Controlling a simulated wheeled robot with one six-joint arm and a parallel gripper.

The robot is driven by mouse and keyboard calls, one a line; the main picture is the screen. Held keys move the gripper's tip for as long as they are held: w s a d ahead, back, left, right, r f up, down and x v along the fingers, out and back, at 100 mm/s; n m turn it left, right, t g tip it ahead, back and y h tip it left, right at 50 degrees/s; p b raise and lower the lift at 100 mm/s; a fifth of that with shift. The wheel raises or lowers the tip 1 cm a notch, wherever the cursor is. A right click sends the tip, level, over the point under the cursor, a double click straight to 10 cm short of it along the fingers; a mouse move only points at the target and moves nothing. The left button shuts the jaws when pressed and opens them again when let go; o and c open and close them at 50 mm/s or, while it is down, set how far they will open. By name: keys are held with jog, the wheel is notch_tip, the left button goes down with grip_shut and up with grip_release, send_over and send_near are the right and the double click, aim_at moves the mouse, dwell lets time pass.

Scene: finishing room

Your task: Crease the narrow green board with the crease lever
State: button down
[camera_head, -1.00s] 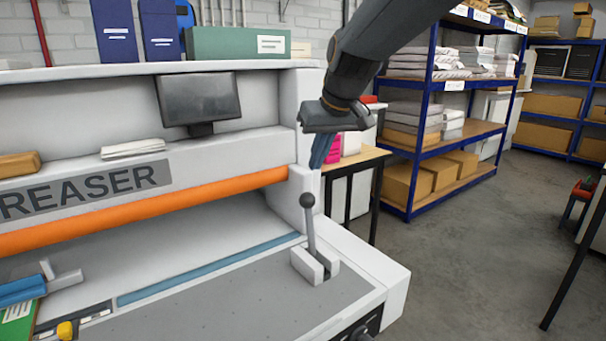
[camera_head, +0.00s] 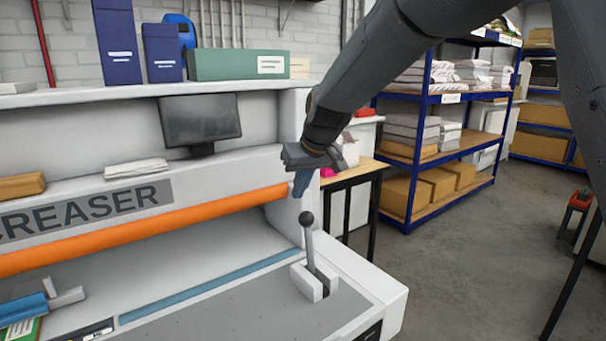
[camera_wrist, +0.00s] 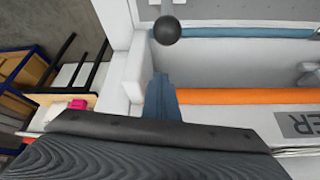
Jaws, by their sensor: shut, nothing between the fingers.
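The crease lever (camera_head: 309,245) stands upright in its white block at the right end of the creaser bed (camera_head: 220,316). Its dark ball knob also shows at the top of the wrist view (camera_wrist: 167,30). My gripper (camera_head: 300,186) is shut and empty, pointing down just above the knob and apart from it. Its blue fingers show in the wrist view (camera_wrist: 161,98). A green board (camera_head: 20,330) lies at the lower left of the bed, partly cut off by the picture edge, under a blue clamp-like part (camera_head: 22,309). I cannot tell its full width.
The orange bar (camera_head: 150,229) runs across the creaser behind the bed. A monitor (camera_head: 200,120) and a shelf with blue binders stand behind. A table (camera_head: 365,170) and blue shelving (camera_head: 430,90) with boxes are at right.

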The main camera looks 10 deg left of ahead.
jog(key=shift+s+d+f+p, duration=0.4)
jog(key=shift+s+f+p, duration=0.2)
jog(key=shift+f, duration=0.15)
jog(key=shift+s+d+f+p, duration=0.35)
jog(key=shift+s+f+p, duration=0.15)
jog(key=shift+f, duration=0.25)
jog(key=shift+d, duration=0.15)
